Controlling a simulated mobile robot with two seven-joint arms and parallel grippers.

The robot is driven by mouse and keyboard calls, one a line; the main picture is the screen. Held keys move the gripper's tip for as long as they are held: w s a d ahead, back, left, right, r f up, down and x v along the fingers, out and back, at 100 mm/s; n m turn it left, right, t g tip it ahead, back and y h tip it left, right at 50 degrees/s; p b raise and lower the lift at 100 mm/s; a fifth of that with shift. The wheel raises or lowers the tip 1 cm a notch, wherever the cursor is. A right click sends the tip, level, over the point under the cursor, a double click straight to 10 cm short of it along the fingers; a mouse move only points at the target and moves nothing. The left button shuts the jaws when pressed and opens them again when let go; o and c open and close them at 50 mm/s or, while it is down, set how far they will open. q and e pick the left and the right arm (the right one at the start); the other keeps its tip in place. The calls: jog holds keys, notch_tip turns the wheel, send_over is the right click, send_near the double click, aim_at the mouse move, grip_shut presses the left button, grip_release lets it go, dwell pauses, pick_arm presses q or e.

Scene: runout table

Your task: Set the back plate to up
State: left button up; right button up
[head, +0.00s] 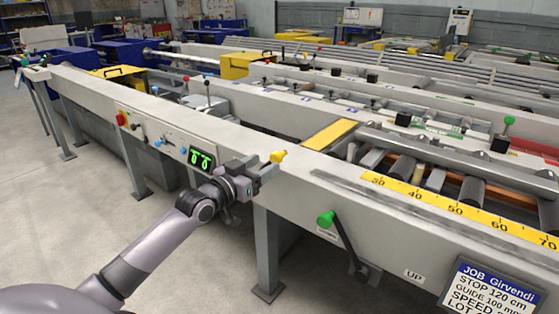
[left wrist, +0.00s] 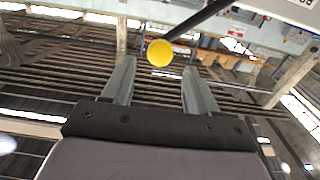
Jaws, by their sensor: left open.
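A yellow ball knob (head: 277,156) shows at the front rail, right beside the fingertips of my left gripper (head: 268,168). In the left wrist view the yellow knob (left wrist: 160,53) sits on a dark rod, in the gap between the tips of my open left gripper (left wrist: 158,72); I cannot tell whether they touch it. A second lever with a green knob (head: 325,218) stands on the front face, tilted up to the left. A label reading UP (head: 413,275) is to its lower right. No label naming the back plate is readable. My right gripper is out of view.
A control panel with a green display (head: 201,159) is left of my gripper. A yellow scale (head: 459,211) runs along the table top, and a job sign (head: 492,290) hangs at the lower right. The floor (head: 60,220) at the left is clear.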

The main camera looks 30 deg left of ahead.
aim_at(274, 159)
pick_arm(q)
jog(key=shift+w+d+b, duration=0.15)
jog(key=shift+w+b, duration=0.1)
jog(key=shift+w, duration=1.35)
jog(key=shift+w+d+b, duration=0.15)
jog(key=shift+w+b, duration=0.05)
jog(key=shift+w, duration=1.4)
jog(key=shift+c, duration=0.3)
grip_shut()
